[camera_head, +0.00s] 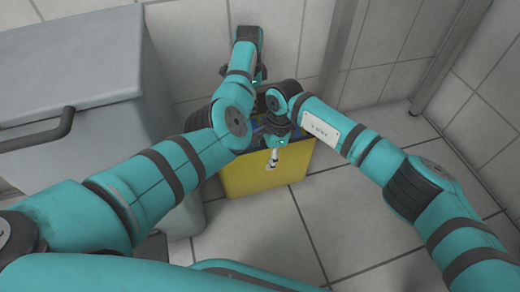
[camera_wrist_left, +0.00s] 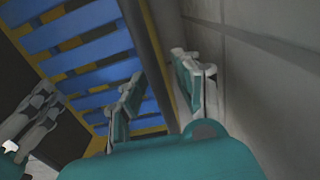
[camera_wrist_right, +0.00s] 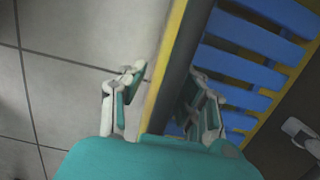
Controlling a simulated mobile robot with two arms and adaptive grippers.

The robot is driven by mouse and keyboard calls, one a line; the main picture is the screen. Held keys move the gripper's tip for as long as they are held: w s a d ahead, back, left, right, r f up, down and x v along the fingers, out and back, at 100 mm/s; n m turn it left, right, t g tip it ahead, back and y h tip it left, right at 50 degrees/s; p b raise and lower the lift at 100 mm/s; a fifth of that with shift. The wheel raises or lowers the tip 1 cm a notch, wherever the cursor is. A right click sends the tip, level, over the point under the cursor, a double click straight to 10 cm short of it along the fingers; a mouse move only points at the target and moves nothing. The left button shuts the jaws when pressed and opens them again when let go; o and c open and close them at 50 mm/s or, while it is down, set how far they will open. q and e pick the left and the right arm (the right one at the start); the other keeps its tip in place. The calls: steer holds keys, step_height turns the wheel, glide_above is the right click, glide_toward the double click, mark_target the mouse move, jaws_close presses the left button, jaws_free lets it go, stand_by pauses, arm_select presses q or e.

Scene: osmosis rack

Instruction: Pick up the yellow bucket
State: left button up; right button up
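The yellow bucket (camera_head: 262,176) stands on the floor against the tiled wall, partly hidden by my arms. It is box-shaped, with a dark rim and blue slats (camera_wrist_right: 240,65) in its top. My right gripper (camera_head: 273,158) is at its near side. In the right wrist view, my right gripper's fingers (camera_wrist_right: 165,100) are open on either side of the near wall, with a gap at the outer finger. My left gripper (camera_wrist_left: 160,95) is at the far side, mostly hidden in the head view. Its fingers are apart, one on each side of the far wall.
A large grey lidded container (camera_head: 90,60) with a dark handle stands left of the bucket. The tiled wall (camera_wrist_left: 265,85) is close behind my left gripper. A metal post (camera_head: 452,50) stands at the right. Tiled floor (camera_head: 330,215) in front and right is clear.

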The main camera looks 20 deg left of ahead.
arm_select(q)
jaws_close()
arm_select(e)
jaws_close()
arm_select(q)
steer(key=shift+r, duration=0.1)
arm_select(e)
steer(key=shift+r, duration=0.1)
